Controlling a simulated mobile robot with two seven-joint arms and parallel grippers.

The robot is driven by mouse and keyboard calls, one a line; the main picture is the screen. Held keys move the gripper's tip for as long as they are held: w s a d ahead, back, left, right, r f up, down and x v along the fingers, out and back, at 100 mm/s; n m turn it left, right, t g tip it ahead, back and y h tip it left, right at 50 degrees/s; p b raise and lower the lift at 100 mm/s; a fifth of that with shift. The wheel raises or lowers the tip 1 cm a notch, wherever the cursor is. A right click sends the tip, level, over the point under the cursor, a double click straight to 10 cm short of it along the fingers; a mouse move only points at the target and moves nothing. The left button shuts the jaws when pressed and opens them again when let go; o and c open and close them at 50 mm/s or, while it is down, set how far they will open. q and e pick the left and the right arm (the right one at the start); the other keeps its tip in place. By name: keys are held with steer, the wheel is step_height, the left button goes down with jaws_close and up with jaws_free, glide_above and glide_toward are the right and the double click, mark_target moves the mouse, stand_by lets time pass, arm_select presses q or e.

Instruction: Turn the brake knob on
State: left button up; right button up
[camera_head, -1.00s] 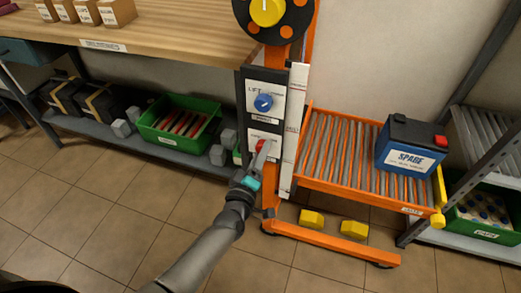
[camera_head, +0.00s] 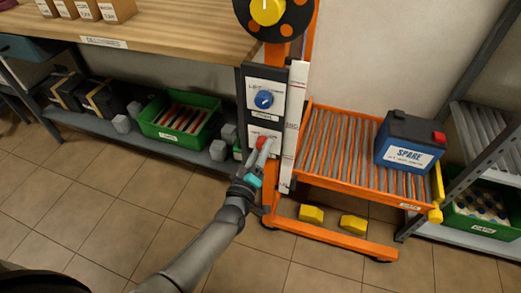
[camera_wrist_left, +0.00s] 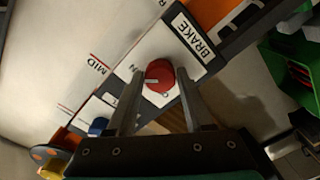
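The red brake knob (camera_head: 261,142) is on the white plate low on the dark panel of the orange lift stand. In the left wrist view the knob (camera_wrist_left: 159,76) sits beside the BRAKE label (camera_wrist_left: 193,37). Its white mark lies toward the left side of that picture. The position letters around it are partly hidden. My left gripper (camera_head: 263,152) is at the panel, just in front of the knob. In the left wrist view its fingers (camera_wrist_left: 160,74) stand on both sides of the knob, open. Whether either finger touches it I cannot tell. My right gripper is not in view.
The blue LIFT knob (camera_head: 263,100) is above the brake plate. The roller tray (camera_head: 335,150) bears a blue SPARE battery (camera_head: 409,142) to the right. A wooden bench (camera_head: 180,35) and a green crate (camera_head: 160,135) stand left. Yellow blocks (camera_head: 312,214) lie near the stand's base.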

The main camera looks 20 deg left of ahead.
arm_select(q)
steer(key=o, duration=0.4)
steer(key=s+p, duration=0.1)
steer(key=s, duration=0.4)
steer(key=s+p, duration=0.1)
steer(key=s, duration=0.4)
steer(key=s+p, duration=0.2)
steer(key=s, duration=0.3)
steer(key=shift+s+a, duration=0.1)
steer(key=shift+a, duration=0.15)
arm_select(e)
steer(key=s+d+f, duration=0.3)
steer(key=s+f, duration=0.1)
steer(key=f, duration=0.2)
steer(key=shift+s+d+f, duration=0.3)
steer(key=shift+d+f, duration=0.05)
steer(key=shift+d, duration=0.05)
